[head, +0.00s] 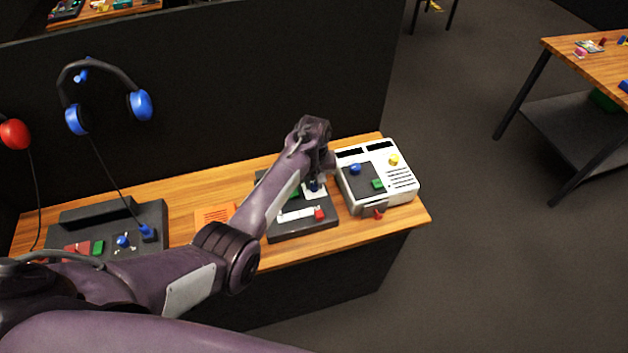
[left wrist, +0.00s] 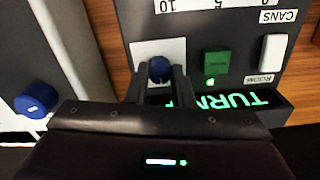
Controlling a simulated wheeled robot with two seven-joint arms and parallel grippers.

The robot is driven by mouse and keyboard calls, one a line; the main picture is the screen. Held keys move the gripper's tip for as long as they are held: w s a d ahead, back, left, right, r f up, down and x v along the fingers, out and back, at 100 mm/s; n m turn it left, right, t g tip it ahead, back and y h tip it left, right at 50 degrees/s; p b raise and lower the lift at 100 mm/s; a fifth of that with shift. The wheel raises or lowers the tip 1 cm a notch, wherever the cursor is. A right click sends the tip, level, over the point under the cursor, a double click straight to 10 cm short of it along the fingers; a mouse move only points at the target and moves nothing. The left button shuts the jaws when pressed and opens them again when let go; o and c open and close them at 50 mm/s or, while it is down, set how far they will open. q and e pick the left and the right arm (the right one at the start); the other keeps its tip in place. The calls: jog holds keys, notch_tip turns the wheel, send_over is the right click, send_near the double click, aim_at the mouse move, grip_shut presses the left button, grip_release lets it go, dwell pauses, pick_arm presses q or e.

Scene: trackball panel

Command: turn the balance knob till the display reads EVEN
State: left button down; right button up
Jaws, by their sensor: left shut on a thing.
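The balance knob seems to be the small dark blue knob (left wrist: 159,70) on a white plate of the dark panel (head: 303,231); it also shows in the head view (head: 314,185), partly covered by my gripper. My left gripper (left wrist: 161,76) reaches down over it, its two fingers shut on the knob; it also shows in the head view (head: 317,177). The display (left wrist: 243,101) shows green letters beginning TURN, upside down in the left wrist view; the rest is hidden by my gripper. My right gripper is not in view.
A green button (left wrist: 215,63) and a white switch (left wrist: 272,52) marked CANS and ROOM are beside the knob. A white device (head: 377,175) with blue and yellow knobs stands close on the right. Another dark console (head: 150,215) is at left; headphones hang on the partition.

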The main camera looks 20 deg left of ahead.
aim_at(314, 184)
pick_arm(q)
jog(key=shift+m, duration=0.3)
jog(key=shift+r+m+p, duration=0.15)
jog(key=shift+m+p, duration=0.55)
jog(key=shift+m, duration=0.5)
jog(key=shift+m+p, duration=0.45)
jog(key=shift+m, duration=1.55)
jog(key=c, duration=1.3)
grip_release()
jog(key=shift+o, duration=0.2)
jog(key=shift+r+b, duration=0.3)
jog(key=shift+r, duration=3.5)
